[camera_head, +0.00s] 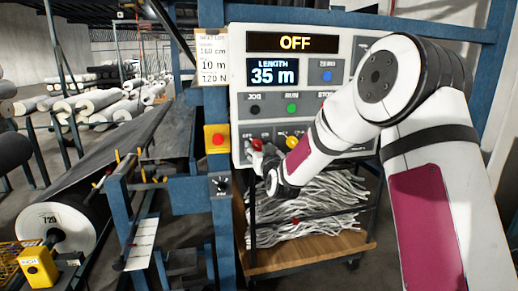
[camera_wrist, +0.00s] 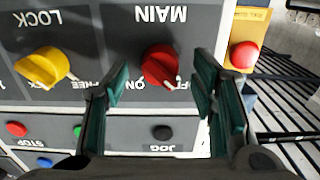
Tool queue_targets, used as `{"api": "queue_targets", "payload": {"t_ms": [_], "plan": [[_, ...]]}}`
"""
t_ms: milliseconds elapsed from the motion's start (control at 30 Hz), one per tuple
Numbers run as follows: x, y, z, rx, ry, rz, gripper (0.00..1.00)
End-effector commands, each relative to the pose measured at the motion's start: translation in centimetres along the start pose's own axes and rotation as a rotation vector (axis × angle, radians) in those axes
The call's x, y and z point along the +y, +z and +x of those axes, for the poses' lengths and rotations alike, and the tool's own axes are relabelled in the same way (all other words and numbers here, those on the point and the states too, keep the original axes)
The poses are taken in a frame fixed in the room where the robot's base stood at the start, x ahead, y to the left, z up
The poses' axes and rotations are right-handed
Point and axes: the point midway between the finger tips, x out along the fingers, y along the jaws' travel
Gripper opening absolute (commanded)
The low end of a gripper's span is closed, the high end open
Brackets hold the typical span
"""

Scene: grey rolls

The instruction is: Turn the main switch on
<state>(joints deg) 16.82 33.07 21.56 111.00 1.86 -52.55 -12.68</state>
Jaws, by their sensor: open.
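The main switch is a red rotary knob (camera_wrist: 160,66) under the upside-down label MAIN in the wrist view. Its pale pointer mark faces the lower right, towards partly hidden lettering that seems to be OFF. My gripper (camera_wrist: 161,84) is open, with one finger on each side of the red knob; I cannot tell whether either touches it. In the head view my gripper (camera_head: 261,158) is at the panel's lower left, and a bit of the red knob (camera_head: 257,142) shows there. The top display (camera_head: 295,42) reads OFF.
A yellow LOCK knob (camera_wrist: 43,66) sits beside the main switch. A red button on a yellow box (camera_head: 216,138) is left of the panel. JOG, RUN and STOP buttons (camera_head: 292,108) line the panel above the knobs. A cart of grey strands (camera_head: 315,262) stands below.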

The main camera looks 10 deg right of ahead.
Motion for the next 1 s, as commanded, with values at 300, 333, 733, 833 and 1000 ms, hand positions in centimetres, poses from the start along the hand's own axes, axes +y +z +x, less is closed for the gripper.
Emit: {"api": "queue_targets", "payload": {"t_ms": [300,333,733,833,1000], "plan": [[-0.01,0.02,1.15,-0.001,0.000,0.000,0.52],[-0.01,0.01,1.15,-0.001,0.000,0.000,0.52],[-0.01,0.00,1.11,-0.001,0.000,0.000,0.03],[-0.01,0.00,1.11,0.000,0.000,0.002,0.03],[-0.01,0.03,1.13,0.000,0.000,0.032,0.03]]}}
